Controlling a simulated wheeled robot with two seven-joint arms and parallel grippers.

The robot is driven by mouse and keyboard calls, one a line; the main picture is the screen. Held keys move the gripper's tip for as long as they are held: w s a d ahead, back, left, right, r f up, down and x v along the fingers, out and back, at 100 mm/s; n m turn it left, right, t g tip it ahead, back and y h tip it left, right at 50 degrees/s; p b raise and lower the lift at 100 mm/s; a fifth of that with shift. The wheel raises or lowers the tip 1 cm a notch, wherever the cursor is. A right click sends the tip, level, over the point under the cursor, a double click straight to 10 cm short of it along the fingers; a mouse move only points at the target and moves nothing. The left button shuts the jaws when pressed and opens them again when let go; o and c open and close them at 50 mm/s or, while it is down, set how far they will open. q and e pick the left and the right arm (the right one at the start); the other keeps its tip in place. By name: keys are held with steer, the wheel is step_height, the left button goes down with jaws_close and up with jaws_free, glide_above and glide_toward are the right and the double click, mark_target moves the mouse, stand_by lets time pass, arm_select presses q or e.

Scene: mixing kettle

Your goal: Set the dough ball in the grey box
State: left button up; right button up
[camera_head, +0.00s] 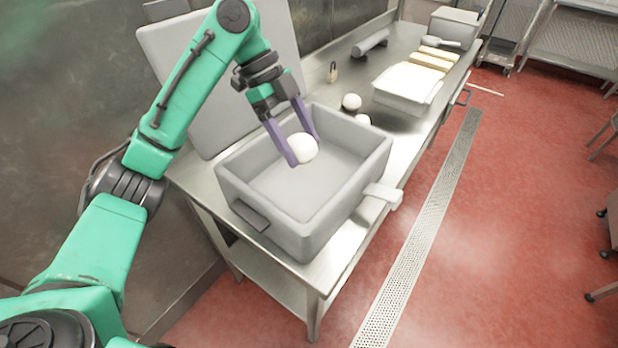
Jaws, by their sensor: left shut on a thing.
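A white dough ball (303,148) is held between the purple fingers of my left gripper (303,150), which is shut on it. The grey box (298,238) stands open on the near end of the steel table. The gripper and the ball are over the box's opening, toward its back part. I cannot tell exactly how high the ball is above the box floor. The visible part of the box floor is bare. My right gripper is not in view.
Two more dough balls, one (351,102) behind the box and one (363,119) partly hidden by its rim, lie on the steel table (408,130).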

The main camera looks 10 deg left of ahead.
arm_select(q)
steer(key=f, duration=0.4)
steer(key=s+f+p, duration=0.1)
steer(key=f, duration=0.3)
steer(key=f+p, duration=0.1)
steer(key=f, duration=0.3)
steer(key=shift+s+f, duration=0.15)
steer(key=shift+s, duration=0.1)
step_height(320, 180, down, 3)
steer(key=shift+r, duration=0.2)
step_height(320, 180, down, 2)
steer(key=shift+s+d+f+p, duration=0.1)
steer(key=shift+f+p, duration=0.1)
steer(key=shift+p, duration=0.1)
steer(key=o, duration=1.3)
steer(key=shift+r, duration=0.1)
steer(key=b+v, duration=0.2)
steer(key=v, duration=0.9)
steer(key=shift+r, duration=0.35)
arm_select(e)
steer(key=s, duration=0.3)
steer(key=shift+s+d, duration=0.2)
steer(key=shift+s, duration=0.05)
